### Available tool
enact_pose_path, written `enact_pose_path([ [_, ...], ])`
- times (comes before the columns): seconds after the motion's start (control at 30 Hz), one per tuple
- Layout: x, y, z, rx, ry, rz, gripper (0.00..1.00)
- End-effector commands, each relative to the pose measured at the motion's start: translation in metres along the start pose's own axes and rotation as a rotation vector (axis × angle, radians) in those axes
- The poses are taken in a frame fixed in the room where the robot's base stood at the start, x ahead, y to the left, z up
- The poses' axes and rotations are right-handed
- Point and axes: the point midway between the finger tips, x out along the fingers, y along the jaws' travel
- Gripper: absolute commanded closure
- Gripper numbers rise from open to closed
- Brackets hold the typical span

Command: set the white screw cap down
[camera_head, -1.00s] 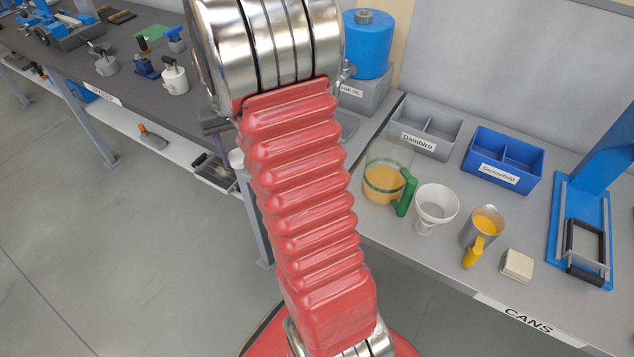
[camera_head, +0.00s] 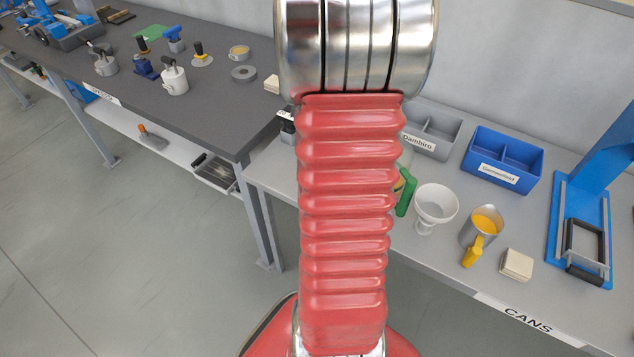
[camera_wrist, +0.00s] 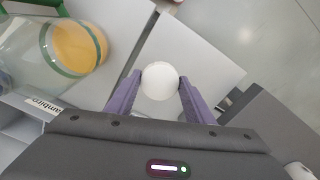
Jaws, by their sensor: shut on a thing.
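The white screw cap (camera_wrist: 160,82) shows in the wrist view as a round white disc between the two purple fingers. My gripper (camera_wrist: 160,86) is shut on it, with a fingertip at each side. The cap is held over the light grey bench (camera_wrist: 118,35). Its height above the bench cannot be told. In the head view my arm hides the gripper and the cap.
In the wrist view a jug (camera_wrist: 78,45) with yellow liquid stands at left. In the head view a white funnel (camera_head: 436,205), a metal jug (camera_head: 482,228), a grey bin (camera_head: 432,130) and a blue bin (camera_head: 502,160) stand on the bench. A dark bench (camera_head: 215,105) is at left.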

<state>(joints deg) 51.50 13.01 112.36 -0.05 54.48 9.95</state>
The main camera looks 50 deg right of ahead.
Motion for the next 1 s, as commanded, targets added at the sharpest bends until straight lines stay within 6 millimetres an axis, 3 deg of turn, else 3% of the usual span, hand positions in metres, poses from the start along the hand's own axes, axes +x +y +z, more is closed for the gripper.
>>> enact_pose_path([
  [0.23, 0.009, 0.000, 0.000, -0.001, -0.001, 0.000, 0.88],
  [0.6, 0.060, -0.001, 0.000, -0.002, -0.001, 0.000, 0.88],
  [1.0, 0.066, -0.001, 0.000, -0.002, -0.001, 0.000, 0.88],
])
